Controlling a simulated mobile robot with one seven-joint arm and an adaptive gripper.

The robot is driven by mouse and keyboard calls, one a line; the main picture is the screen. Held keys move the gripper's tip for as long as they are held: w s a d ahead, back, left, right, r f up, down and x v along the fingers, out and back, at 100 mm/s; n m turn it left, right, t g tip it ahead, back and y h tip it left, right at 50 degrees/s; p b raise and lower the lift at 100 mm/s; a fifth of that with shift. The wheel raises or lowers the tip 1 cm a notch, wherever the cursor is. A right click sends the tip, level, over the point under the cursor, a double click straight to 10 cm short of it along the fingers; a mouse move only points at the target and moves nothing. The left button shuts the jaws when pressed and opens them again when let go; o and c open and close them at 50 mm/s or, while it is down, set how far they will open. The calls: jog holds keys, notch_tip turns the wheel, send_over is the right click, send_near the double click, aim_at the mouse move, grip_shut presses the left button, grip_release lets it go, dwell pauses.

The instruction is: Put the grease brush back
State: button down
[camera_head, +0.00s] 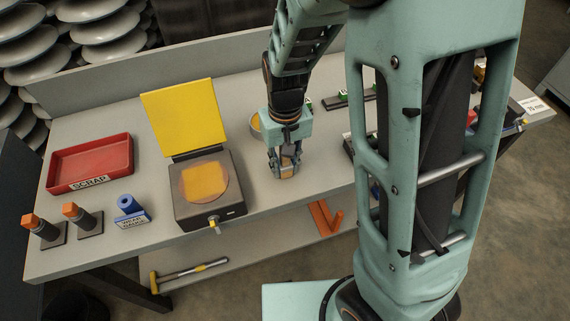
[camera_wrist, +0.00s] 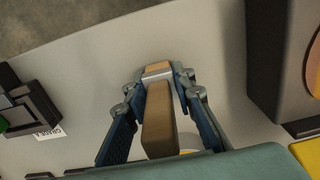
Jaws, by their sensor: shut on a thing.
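The grease brush shows in the wrist view (camera_wrist: 158,118), with a tan wooden body and a pale metal band. My gripper (camera_wrist: 160,76) is shut on it, a finger on each side near the band. In the head view my gripper (camera_head: 285,164) points down over the bench, right of the open yellow-lidded box, and the brush (camera_head: 287,173) shows only as a small tan end. I cannot tell whether that end touches the bench. My arm hides much of that area in the head view.
The yellow-lidded box (camera_head: 209,208) stands close left of my gripper. A round tin (camera_head: 256,127) is just behind it. A red scrap tray (camera_head: 90,163), a blue wear gauge (camera_head: 131,208) and two orange-topped posts stand further left. Bare bench (camera_head: 325,170) lies right of my gripper.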

jog(key=shift+f, duration=0.2)
jog(key=c, duration=1.6)
grip_release()
jog(key=shift+r, duration=0.1)
notch_tip(320, 180, up, 12)
jog(key=shift+r+p, duration=0.15)
jog(key=shift+p, duration=0.8)
jog(key=shift+d+r, duration=0.1)
